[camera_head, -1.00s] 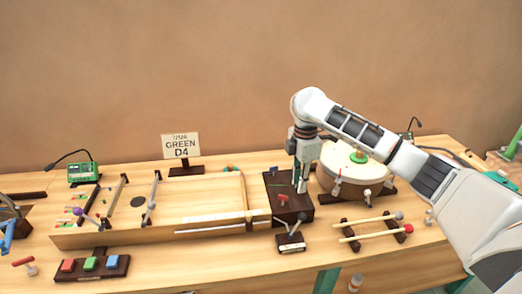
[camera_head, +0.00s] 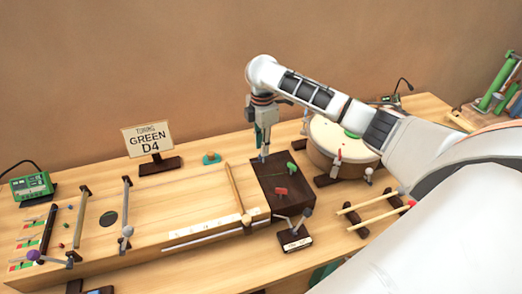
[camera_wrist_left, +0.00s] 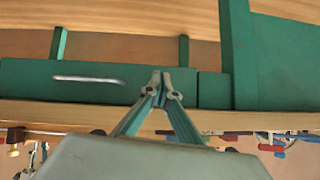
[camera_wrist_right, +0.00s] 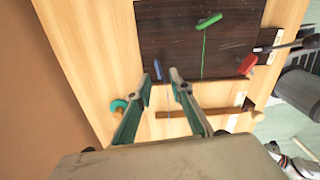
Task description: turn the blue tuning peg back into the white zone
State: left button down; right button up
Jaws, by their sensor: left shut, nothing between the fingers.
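The blue tuning peg (camera_head: 263,158) stands at the far left corner of the dark wooden block (camera_head: 300,203). In the right wrist view the blue peg (camera_wrist_right: 158,70) lies narrow in the gap by the fingertips. My right gripper (camera_wrist_right: 160,78) points down at it, fingers apart on either side. I cannot tell whether they touch it. In the head view the right gripper (camera_head: 262,148) partly covers the peg. A white zone cannot be made out. My left gripper (camera_wrist_left: 165,80) is shut and empty before a teal frame; the head view does not show it.
A green peg (camera_head: 291,167) and a red peg (camera_head: 281,191) stand on the same block. A drum (camera_head: 340,140) is to the right and a long wooden box (camera_head: 190,205) to the left. A sign (camera_head: 148,140) reads "GREEN D4".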

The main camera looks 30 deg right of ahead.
jog(key=shift+w+f, duration=0.1)
jog(key=shift+f, duration=1.45)
grip_shut()
jog(key=shift+n, duration=0.4)
jog(key=n, duration=0.6)
jog(key=shift+d, duration=0.1)
jog(key=n, duration=0.6)
jog(key=shift+s+d+r+n, duration=0.1)
jog(key=shift+s+n, duration=0.15)
jog(key=shift+n, duration=0.15)
jog(key=n, duration=0.4)
jog(key=shift+d, duration=0.1)
jog(key=n, duration=0.5)
jog(key=shift+d, duration=0.15)
jog(key=n, duration=0.6)
jog(key=shift+w+d, duration=0.1)
jog(key=shift+d, duration=0.05)
